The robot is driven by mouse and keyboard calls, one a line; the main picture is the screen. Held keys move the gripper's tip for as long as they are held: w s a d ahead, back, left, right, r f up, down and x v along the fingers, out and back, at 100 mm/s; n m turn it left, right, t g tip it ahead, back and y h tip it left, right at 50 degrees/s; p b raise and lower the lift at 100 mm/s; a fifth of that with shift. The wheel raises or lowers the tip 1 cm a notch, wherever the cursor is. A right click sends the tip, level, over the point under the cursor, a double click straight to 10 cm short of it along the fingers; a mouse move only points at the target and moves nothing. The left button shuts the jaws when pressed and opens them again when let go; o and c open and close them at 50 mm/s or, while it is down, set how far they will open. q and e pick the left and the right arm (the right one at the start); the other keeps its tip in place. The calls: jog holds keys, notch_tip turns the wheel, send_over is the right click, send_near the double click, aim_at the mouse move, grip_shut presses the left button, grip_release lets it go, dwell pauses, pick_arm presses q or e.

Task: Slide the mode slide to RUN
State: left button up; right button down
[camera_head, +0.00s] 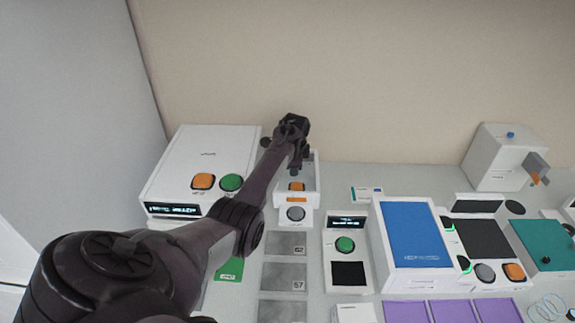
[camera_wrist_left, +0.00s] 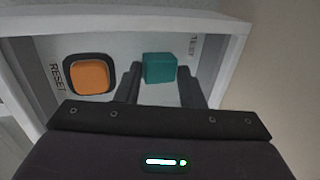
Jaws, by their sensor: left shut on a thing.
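The mode slide's teal knob (camera_wrist_left: 160,68) shows in the left wrist view, on a pale panel inside a white frame. My left gripper (camera_wrist_left: 158,82) has one finger on each side of the knob and is shut on it. A label that seems to read TEST lies to the right of the knob; I see no RUN label. In the head view my left gripper (camera_head: 299,163) is over the back of a small white unit (camera_head: 311,197), and the arm hides the knob. My right gripper is not in view.
An orange RESET button (camera_wrist_left: 90,74) sits just left of the knob; it also shows in the head view (camera_head: 296,187). A grey button (camera_head: 296,214) is in front of it. A large white device (camera_head: 190,150) stands close on the left. The wall is behind.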

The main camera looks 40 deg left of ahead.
pick_arm(q)
jog(key=shift+w+d+b, duration=0.5)
jog(key=shift+w+d, duration=0.45)
jog(key=shift+d, duration=0.3)
jog(key=o, duration=0.5)
jog(key=shift+o, duration=0.2)
notch_tip(320, 180, up, 7)
jog(key=p, duration=0.7)
